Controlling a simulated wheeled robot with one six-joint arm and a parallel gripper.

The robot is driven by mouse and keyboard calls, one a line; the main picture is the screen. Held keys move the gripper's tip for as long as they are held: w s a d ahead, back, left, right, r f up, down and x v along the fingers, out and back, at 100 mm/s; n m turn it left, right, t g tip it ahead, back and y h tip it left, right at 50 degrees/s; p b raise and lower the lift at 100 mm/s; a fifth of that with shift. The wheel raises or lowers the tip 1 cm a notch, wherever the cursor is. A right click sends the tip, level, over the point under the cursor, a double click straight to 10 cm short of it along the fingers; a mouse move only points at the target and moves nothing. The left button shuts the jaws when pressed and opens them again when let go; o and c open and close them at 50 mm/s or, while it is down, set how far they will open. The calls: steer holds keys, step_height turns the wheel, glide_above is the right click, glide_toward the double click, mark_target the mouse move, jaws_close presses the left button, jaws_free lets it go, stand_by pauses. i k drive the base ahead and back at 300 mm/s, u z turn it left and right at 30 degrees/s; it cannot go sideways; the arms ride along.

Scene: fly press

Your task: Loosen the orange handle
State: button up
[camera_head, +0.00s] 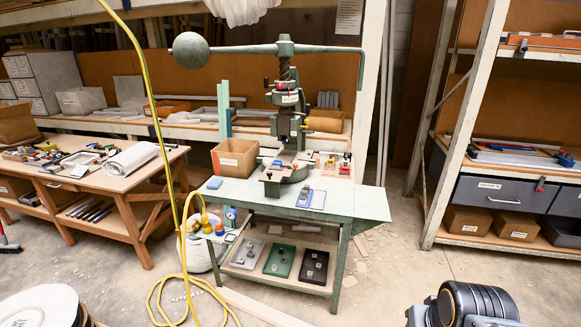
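The green fly press (287,100) stands on a green bench (240,191) in the middle of the view. Its long top arm carries a round weight (191,50) at the left end and bends down at the right. Small red-orange parts show beside the screw, but they are too small to tell which is the orange handle. Dark tooling and a base plate sit under the ram. A dark rounded part of my arm (470,303) shows at the bottom right, far from the press. My gripper's fingertips are not in view.
A cardboard box (235,158) and small blocks lie on the bench around the press. A yellow hose (157,110) hangs at the left and coils on the floor. A cluttered wooden table (115,186) stands left, shelving (455,150) right. The floor at right front is mostly clear.

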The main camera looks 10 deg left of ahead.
mark_target(295, 165)
steer(key=u, duration=0.6)
steer(key=i, duration=1.1)
steer(key=u, duration=0.4)
steer(key=i, duration=1.2)
steer(key=z, duration=0.4)
